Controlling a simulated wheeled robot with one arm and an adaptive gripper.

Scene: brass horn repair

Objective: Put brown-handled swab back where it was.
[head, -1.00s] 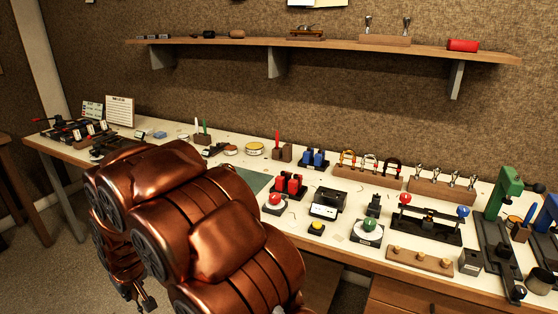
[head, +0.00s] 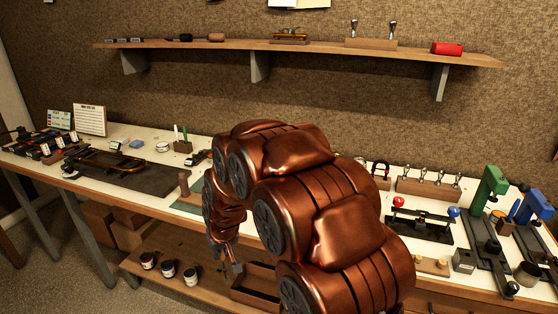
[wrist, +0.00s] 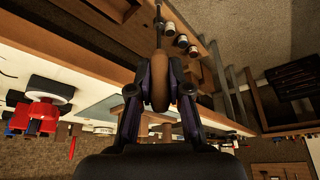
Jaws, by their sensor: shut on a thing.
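In the wrist view my gripper (wrist: 160,72) is shut on the brown-handled swab (wrist: 159,92). The rounded brown handle sits between the two fingers, and a thin shaft runs away from it toward the top of the picture. In the head view my gripper (head: 232,264) hangs low in front of the bench edge, above the lower shelf. The swab is too small and too covered there to make out clearly. I cannot tell which place the swab came from.
Jars (head: 168,269) stand on the lower shelf (head: 205,289), with an open wooden box (head: 258,277) to their right. The bench (head: 130,192) carries a dark mat (head: 150,180), an upright brown post (head: 184,184) and several tools. My arm hides the bench's middle. A wall shelf (head: 330,47) runs above.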

